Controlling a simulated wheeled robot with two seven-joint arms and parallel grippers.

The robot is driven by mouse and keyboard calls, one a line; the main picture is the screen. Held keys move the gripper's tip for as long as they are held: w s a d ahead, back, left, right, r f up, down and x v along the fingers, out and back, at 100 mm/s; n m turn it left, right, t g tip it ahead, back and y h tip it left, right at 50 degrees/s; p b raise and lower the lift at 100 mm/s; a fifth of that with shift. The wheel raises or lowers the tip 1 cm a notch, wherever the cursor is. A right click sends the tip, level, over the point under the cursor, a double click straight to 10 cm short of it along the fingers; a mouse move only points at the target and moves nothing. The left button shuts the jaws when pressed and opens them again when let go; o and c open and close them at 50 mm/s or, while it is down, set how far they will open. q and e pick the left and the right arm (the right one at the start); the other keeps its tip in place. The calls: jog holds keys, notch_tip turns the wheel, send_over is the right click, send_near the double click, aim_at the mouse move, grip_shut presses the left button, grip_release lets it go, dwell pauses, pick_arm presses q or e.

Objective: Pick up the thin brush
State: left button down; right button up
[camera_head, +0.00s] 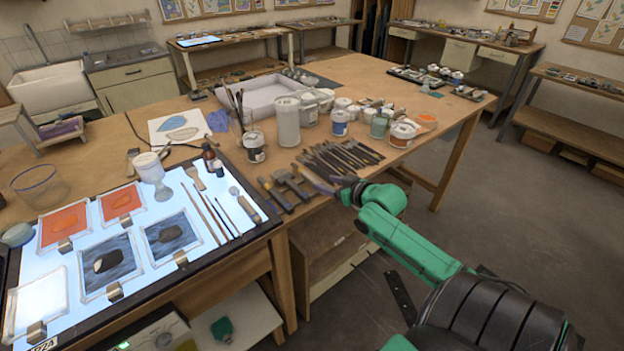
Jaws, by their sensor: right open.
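Several slender brushes and tools lie side by side on the right part of the lit light panel (165,190). A thin dark-tipped brush (224,216) lies among them, beside a longer wooden-handled brush (203,211); which of them is the thin brush is hard to tell. My right gripper (318,184) is open, at the near edge of the wooden table, to the right of the panel and apart from these brushes. Its fingers are close to the row of dark-handled tools, and it partly hides that area. My left gripper is not in view.
Dark-handled tools (335,158) lie in a row by the gripper. Jars, including a tall white one (287,122), stand behind them. A white pot (149,167), a small dark bottle (211,156) and framed glass pieces (171,237) sit on the panel.

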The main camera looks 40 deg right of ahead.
aim_at(313, 179)
jog(key=shift+x, duration=0.85)
jog(key=p+x, duration=0.1)
jog(key=x, duration=0.4)
jog(key=shift+a+r, duration=0.1)
jog(key=shift+s+r, duration=0.1)
jog(key=shift+s, duration=0.05)
grip_shut()
